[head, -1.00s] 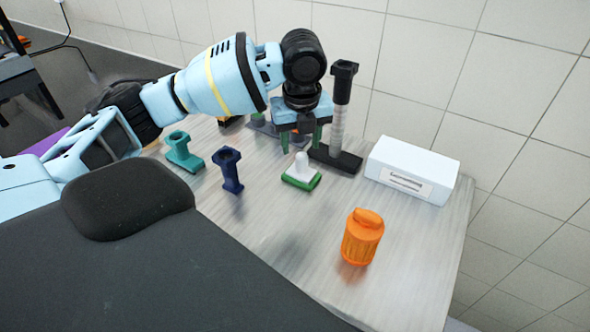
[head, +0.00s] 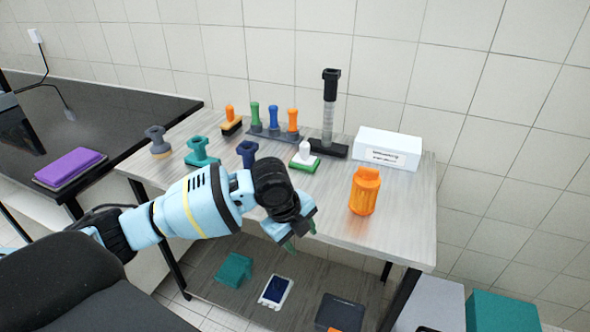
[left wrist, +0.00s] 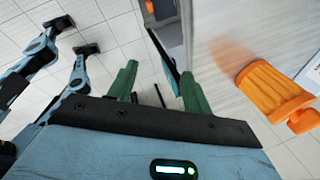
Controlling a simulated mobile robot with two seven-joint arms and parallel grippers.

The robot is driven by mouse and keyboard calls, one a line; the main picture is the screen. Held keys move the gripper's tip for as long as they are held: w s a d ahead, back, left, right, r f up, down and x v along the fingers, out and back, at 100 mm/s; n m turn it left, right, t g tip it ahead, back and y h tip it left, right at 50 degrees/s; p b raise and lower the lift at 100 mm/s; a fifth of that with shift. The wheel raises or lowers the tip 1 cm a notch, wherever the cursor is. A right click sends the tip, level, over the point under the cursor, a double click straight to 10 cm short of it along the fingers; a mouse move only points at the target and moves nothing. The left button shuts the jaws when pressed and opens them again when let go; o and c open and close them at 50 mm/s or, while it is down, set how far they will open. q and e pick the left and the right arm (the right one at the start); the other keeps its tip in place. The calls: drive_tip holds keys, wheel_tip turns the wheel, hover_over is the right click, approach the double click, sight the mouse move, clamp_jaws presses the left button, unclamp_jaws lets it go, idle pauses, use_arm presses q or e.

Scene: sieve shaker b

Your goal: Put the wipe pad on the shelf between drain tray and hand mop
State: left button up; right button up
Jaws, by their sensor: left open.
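My left gripper (head: 299,238) has green fingers. It is open and empty, in front of the table's front edge and above the lower shelf (head: 205,268). In the left wrist view its two fingers (left wrist: 157,78) stand apart with nothing between them. On the lower shelf are a teal block-like thing (head: 234,269), a white device with a dark blue face (head: 276,290) and a dark tray-like thing (head: 340,312) with some orange at its edge. I cannot tell which things are the wipe pad, drain tray and hand mop. My right gripper is not in view.
The tabletop (head: 400,225) holds an orange jar (head: 364,191), a white box (head: 388,148), a green-based white-knobbed tool (head: 305,156), a black stand (head: 329,112) and several handled tools. A purple pad-like thing (head: 69,166) lies on the black counter (head: 120,112).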

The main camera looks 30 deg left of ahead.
use_arm(q)
drive_tip(key=s+d+f+n+t+h, duration=0.2)
drive_tip(key=s+d+f+n, duration=0.3)
drive_tip(key=f, duration=0.2)
drive_tip(key=s+d+f+n+t+h, duration=0.15)
drive_tip(key=s+d+f+n, duration=0.25)
drive_tip(key=f, duration=0.4)
drive_tip(key=s+a+f+n+y, duration=0.1)
drive_tip(key=s+a+f+n, duration=0.1)
drive_tip(key=s, duration=0.5)
drive_tip(key=s+a+f+n+t+y, duration=0.1)
drive_tip(key=s+a+f+n, duration=0.1)
drive_tip(key=s+n, duration=0.3)
drive_tip(key=s+a+f+n+t+y, duration=0.1)
drive_tip(key=s+f+n, duration=0.3)
drive_tip(key=s, duration=0.4)
drive_tip(key=shift+s+a+y, duration=0.3)
drive_tip(key=shift+a+y, duration=0.05)
drive_tip(key=shift+a, duration=0.55)
drive_tip(key=shift+s+f, duration=0.1)
drive_tip(key=shift+s, duration=0.05)
drive_tip(key=shift+c, duration=1.5)
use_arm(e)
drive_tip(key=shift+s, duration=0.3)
